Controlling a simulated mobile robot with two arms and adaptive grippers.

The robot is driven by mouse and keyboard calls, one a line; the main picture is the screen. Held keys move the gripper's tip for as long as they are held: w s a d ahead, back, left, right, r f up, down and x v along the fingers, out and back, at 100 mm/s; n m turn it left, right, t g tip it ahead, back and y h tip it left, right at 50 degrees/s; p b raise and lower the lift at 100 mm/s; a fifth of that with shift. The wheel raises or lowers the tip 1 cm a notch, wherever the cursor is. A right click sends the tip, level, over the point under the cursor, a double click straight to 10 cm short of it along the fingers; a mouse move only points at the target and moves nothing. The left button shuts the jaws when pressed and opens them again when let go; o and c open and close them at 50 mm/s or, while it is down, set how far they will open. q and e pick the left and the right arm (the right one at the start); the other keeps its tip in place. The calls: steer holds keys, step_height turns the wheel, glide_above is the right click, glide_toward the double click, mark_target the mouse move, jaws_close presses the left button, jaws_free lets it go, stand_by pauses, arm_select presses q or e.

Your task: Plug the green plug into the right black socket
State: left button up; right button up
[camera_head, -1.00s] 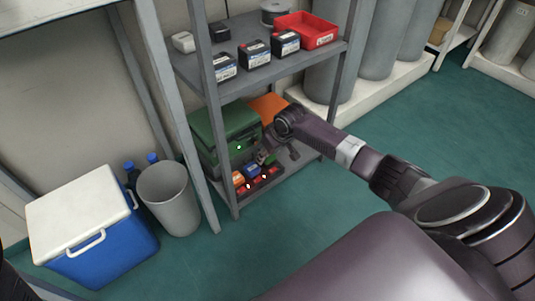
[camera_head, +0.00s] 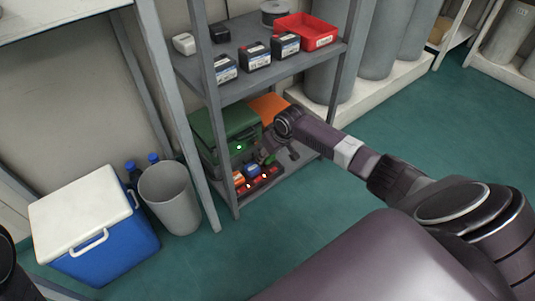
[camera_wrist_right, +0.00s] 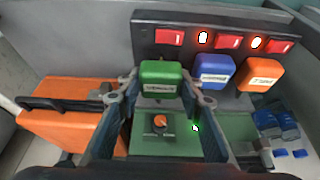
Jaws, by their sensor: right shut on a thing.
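My right gripper (camera_wrist_right: 162,92) is shut on the green plug (camera_wrist_right: 162,76), which shows between its fingers in the wrist view. The plug is in front of the dark socket strip (camera_wrist_right: 150,34), at its left end in that view. Whether it touches or enters the right black socket cannot be told; plug and fingers hide that socket. A blue plug (camera_wrist_right: 214,70) and an orange plug (camera_wrist_right: 262,74) sit at the other sockets. In the head view the strip (camera_head: 262,187) lies on the low shelf and my right gripper (camera_head: 270,155) is at its right end. My left gripper is not in view.
A green case (camera_head: 226,122) stands behind the strip, with an orange case (camera_head: 270,105) beside it. Shelf posts (camera_head: 222,150) flank the space. The strip carries red switches (camera_wrist_right: 170,37) and two glowing lamps (camera_wrist_right: 203,37). A bin (camera_head: 170,198) and cooler (camera_head: 90,225) stand left.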

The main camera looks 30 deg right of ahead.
steer(key=shift+f+p, duration=0.4)
steer(key=shift+f, duration=0.2)
stand_by(1.1)
steer(key=shift+s+f, duration=0.3)
steer(key=shift+f, duration=0.35)
stand_by(1.1)
steer(key=o, duration=1.4)
steer(key=shift+a+f, duration=0.15)
steer(key=shift+f, duration=0.15)
steer(key=shift+c, duration=0.2)
steer(key=shift+r+p, duration=0.1)
steer(key=shift+p, duration=0.2)
steer(key=shift+s+r, duration=0.25)
steer(key=shift+r, duration=0.25)
steer(key=v, duration=0.5)
steer(key=w+v, duration=0.1)
steer(key=v, duration=0.1)
steer(key=shift+r, duration=0.45)
